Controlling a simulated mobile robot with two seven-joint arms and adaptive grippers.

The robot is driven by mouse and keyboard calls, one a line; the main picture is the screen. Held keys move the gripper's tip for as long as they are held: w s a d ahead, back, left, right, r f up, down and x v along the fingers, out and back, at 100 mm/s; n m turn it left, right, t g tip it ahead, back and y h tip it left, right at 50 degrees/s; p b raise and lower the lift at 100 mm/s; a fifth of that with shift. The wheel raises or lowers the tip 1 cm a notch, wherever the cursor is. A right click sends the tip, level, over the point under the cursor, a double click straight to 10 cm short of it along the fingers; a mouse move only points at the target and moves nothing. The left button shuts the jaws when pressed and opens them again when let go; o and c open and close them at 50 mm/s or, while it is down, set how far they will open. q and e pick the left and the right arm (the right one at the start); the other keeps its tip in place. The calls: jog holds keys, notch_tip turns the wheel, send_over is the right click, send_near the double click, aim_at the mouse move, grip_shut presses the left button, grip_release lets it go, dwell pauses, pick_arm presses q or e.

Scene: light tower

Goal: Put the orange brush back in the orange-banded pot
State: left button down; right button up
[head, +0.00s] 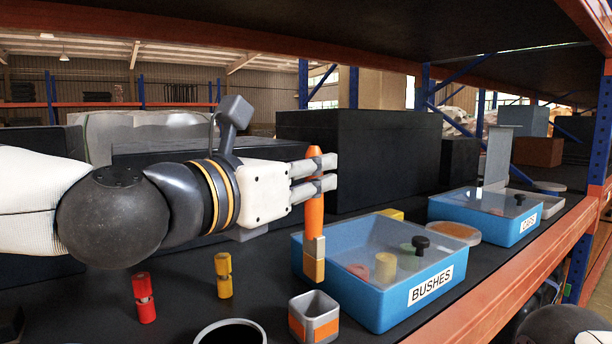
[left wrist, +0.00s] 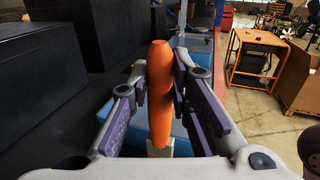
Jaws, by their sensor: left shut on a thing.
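The orange brush (head: 314,222) hangs upright in my left gripper (head: 318,176), its tan tip pointing down. The gripper is shut on its upper handle. In the left wrist view the orange brush (left wrist: 160,95) stands between the two fingers of the left gripper (left wrist: 159,85). The orange-banded pot (head: 314,318), a small square grey pot with an open top, stands on the shelf below the brush. The brush tip is above the pot's rim and apart from it. My right gripper is not in view.
A blue bin labelled BUSHES (head: 372,290) with a clear lid stands just right of the pot. A red piece (head: 144,298), a yellow piece (head: 223,276) and a round white-rimmed container (head: 231,332) stand to the left. Dark boxes (head: 370,150) stand behind.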

aim_at(310, 236)
pick_arm(q)
jog(key=shift+s+d, duration=0.1)
jog(key=shift+s, duration=0.15)
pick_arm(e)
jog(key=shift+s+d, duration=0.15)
pick_arm(q)
jog(key=f, duration=0.1)
jog(key=f+b, duration=0.1)
jog(key=f, duration=0.1)
jog(key=shift+w+f, duration=0.2)
jog(key=shift+f, duration=0.05)
jog(key=shift+s+f+b, duration=0.1)
jog(key=shift+f+b, duration=0.7)
jog(key=shift+f, duration=1.65)
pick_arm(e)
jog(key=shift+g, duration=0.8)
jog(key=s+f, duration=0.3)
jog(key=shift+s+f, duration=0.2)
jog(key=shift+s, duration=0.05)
pick_arm(q)
jog(key=c, duration=1.4)
grip_release()
jog(key=shift+r, duration=0.15)
